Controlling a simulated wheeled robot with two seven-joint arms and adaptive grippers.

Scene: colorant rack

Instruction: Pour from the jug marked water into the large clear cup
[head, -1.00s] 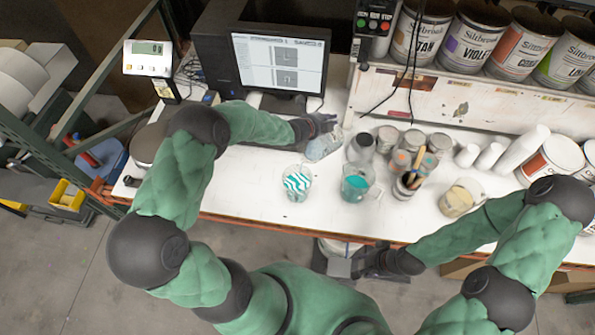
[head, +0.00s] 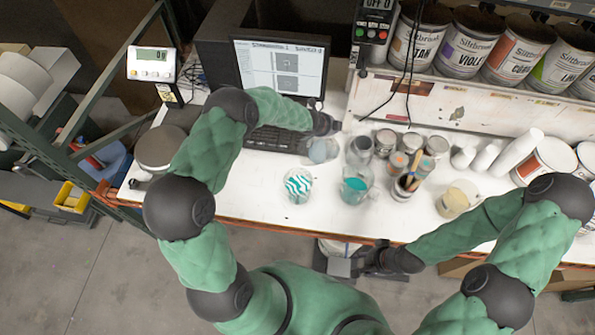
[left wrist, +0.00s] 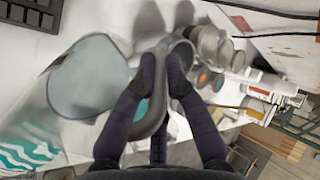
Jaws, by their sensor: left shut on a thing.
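A clear jug (head: 321,150) is at my left gripper (head: 328,126), near the keyboard; no marking on it is readable. In the left wrist view my left gripper (left wrist: 163,62) is shut on its handle, and the jug's round, greyish body (left wrist: 88,75) is blurred. A clear cup with teal and white wavy stripes (head: 298,184) stands in front of it; its stripes also show in the left wrist view (left wrist: 28,153). A clear vessel with teal liquid (head: 355,187) stands to the right of the cup. My right gripper (head: 372,262) is below the table's front edge; its fingers are unclear.
Grey cans (head: 386,141), a pot of brushes (head: 402,187) and a beige-filled cup (head: 454,202) stand to the right. A keyboard (head: 278,139) and monitor (head: 280,65) are behind, a scale display (head: 152,63) at left. The table (head: 245,187) is bare left of the striped cup.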

